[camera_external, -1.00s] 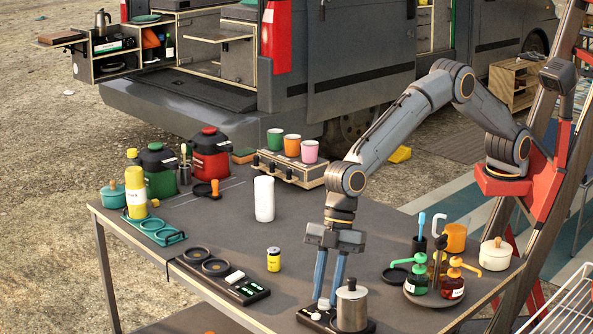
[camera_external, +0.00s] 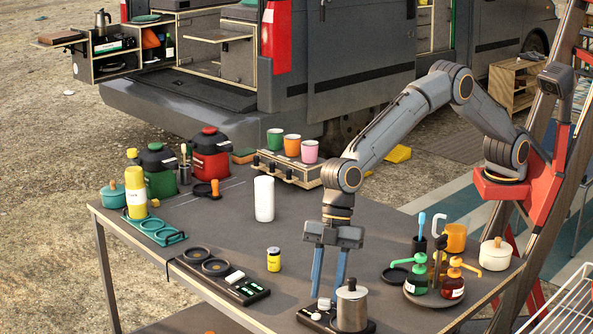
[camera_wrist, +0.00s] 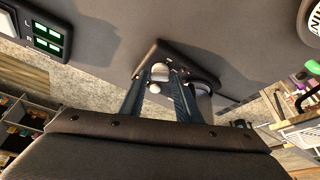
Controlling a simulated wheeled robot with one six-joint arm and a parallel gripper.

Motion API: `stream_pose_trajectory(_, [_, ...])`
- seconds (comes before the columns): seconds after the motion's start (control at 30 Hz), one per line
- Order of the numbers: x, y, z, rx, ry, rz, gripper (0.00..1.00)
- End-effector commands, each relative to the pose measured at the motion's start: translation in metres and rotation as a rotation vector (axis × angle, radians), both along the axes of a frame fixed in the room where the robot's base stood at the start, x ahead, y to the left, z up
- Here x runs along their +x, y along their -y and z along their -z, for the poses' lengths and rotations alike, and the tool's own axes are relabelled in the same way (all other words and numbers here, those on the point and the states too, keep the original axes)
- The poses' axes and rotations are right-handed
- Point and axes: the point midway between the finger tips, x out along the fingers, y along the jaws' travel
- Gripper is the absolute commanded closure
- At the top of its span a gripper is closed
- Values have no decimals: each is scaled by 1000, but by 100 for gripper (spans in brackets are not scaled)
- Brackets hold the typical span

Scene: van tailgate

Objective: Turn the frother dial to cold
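The frother has a dark base (camera_external: 312,317) at the front edge of the table, with a lidded silver jug (camera_external: 351,309) on its right part. A pale round dial (camera_external: 324,304) sits on the base left of the jug, and a smaller white knob lies close by. My gripper (camera_external: 326,295) points down just above the dial, its two blue fingers apart. In the wrist view the fingers (camera_wrist: 155,98) stand either side of the pale dial (camera_wrist: 160,72), with nothing held between them. The right finger partly hides the jug (camera_wrist: 203,86). I cannot read the dial's setting.
A black switch panel (camera_external: 246,288) and a yellow jar (camera_external: 273,260) are left of my gripper. A round tray with bottles (camera_external: 420,298) is at the right. A white cylinder (camera_external: 264,199) stands behind.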

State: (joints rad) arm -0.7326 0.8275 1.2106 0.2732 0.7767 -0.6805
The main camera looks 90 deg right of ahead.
Motion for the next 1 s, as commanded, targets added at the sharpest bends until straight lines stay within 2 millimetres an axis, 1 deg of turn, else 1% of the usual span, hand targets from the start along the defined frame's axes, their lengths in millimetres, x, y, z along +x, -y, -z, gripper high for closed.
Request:
stream_pose_trajectory(0.2, [-3,12,-33,3,3,1,70])
stream_pose_trajectory(0.3, [-5,18,-47,2,2,0,70])
stream_pose_trajectory(0.43, [-7,23,-60,2,2,0,70])
stream_pose_trajectory(0.6, [-8,26,-66,0,0,0,70])
stream_pose_trajectory(1.0, [-9,26,-66,0,0,0,70])
